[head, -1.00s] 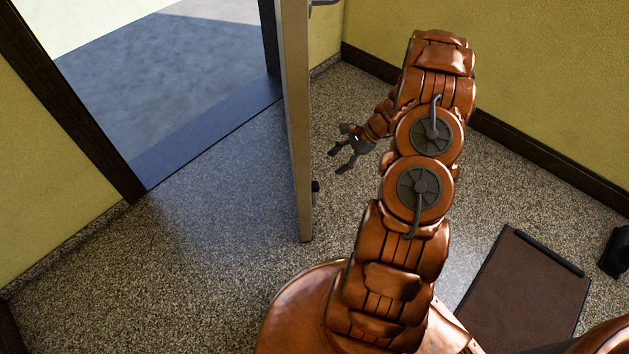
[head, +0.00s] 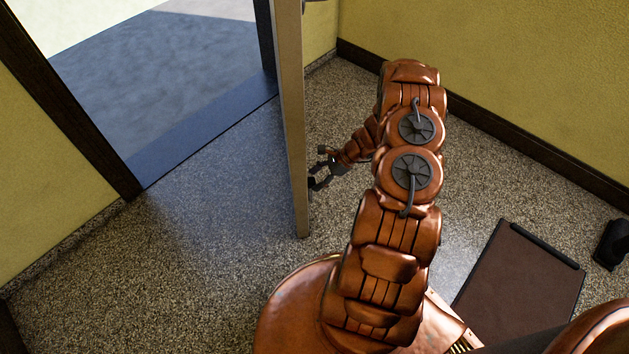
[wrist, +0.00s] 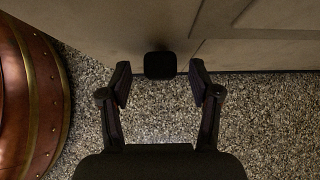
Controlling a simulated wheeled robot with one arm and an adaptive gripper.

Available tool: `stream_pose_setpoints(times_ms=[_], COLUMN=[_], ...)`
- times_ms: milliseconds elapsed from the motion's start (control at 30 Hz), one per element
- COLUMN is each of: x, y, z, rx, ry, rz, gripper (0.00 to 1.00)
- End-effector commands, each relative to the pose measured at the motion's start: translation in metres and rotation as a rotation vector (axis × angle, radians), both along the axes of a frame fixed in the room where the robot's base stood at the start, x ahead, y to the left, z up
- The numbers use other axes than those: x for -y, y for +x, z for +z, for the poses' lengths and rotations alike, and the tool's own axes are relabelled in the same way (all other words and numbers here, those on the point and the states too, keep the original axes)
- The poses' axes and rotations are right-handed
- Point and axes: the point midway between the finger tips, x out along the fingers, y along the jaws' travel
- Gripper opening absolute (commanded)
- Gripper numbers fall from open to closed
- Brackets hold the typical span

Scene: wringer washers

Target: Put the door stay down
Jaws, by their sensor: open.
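The door (head: 291,120) stands open, seen nearly edge-on in the head view. Its panelled face (wrist: 120,30) fills the top of the wrist view. The door stay (wrist: 160,65) is a small black block low on that face, near the door's bottom edge. My gripper (wrist: 160,85) is open, with one finger on each side of the stay in the picture and the stay between or just beyond the tips. I cannot tell whether they touch. In the head view my gripper (head: 314,170) is close to the door's right face, and the stay is not clearly distinguishable there.
A doorway (head: 200,135) opens at the left. A brown mat-like panel (head: 520,275) with a dark bar lies on the floor at right, beside a small black object (head: 611,245). Yellow walls (head: 520,70) stand behind. Speckled floor (head: 190,260) is clear at left.

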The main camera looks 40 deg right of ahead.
Motion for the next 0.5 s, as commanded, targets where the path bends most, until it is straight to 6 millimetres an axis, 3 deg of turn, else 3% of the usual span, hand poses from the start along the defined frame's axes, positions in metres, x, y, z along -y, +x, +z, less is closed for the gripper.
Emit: stream_pose_setpoints(times_ms=[467, 500], x=[-0.0081, -0.0081], y=[0.0045, 0.0045], z=[-0.0093, -0.0093], rx=[0.001, 0.001], ry=[-0.002, -0.002], rz=[0.0, 0.0], gripper=[0.62, 0.58])
